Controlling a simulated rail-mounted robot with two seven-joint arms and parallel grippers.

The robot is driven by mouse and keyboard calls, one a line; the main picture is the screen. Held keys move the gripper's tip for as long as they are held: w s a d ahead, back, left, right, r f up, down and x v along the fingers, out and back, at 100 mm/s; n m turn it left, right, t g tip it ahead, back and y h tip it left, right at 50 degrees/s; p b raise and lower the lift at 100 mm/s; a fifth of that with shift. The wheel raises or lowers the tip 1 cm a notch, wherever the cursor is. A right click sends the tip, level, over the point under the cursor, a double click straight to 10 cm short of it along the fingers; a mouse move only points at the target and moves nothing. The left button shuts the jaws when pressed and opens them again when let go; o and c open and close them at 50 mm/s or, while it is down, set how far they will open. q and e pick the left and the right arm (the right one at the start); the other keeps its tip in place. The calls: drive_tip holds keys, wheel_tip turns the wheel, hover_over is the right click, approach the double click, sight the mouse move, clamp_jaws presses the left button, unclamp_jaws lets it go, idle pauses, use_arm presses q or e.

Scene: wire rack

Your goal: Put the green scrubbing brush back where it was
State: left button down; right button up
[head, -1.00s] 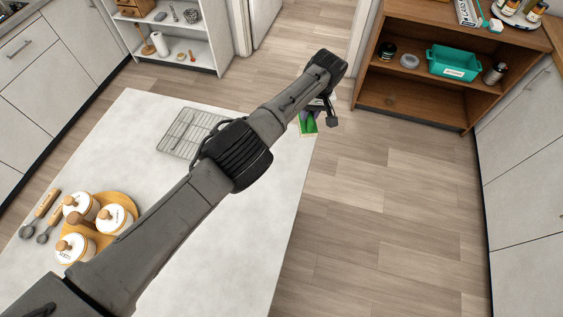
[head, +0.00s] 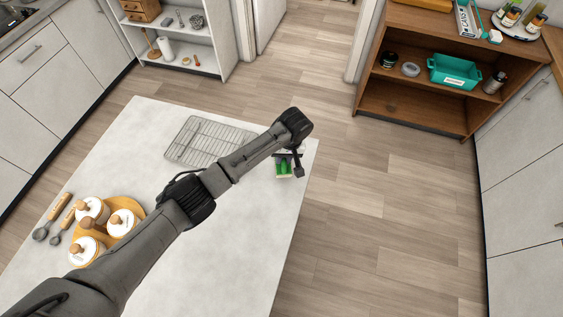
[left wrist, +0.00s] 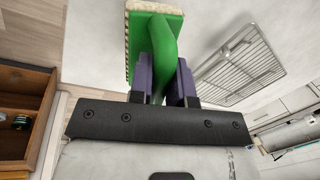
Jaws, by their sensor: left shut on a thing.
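My left gripper (head: 291,161) is shut on the green scrubbing brush (head: 284,172), near the far right corner of the white table. In the left wrist view, the purple-grey fingers (left wrist: 163,82) grip the handle of the brush (left wrist: 160,38). The brush's pale bristles show along its far and left edges. The brush appears held above the tabletop; its exact height is hard to tell. The wire rack (head: 197,147) lies on the table to the left of the brush, and no object shows on its visible part. My right gripper is not in view.
A round wooden tray with several white lidded jars (head: 124,222) and two wooden-handled utensils (head: 62,208) are at the table's left. A brown shelf with a teal bin (head: 455,72) stands at the back right. The table's right front is clear.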

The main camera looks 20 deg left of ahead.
use_arm(q)
drive_tip(key=shift+s+a+f, duration=0.15)
drive_tip(key=shift+s+f, duration=0.1)
drive_tip(key=shift+s, duration=0.05)
drive_tip(key=shift+f, duration=1.95)
drive_tip(key=c, duration=1.1)
unclamp_jaws()
drive_tip(key=shift+f, duration=0.15)
drive_tip(key=shift+o, duration=0.2)
wheel_tip(320, 180, up, 12)
drive_tip(key=w+d, duration=0.1)
drive_tip(key=d, duration=0.1)
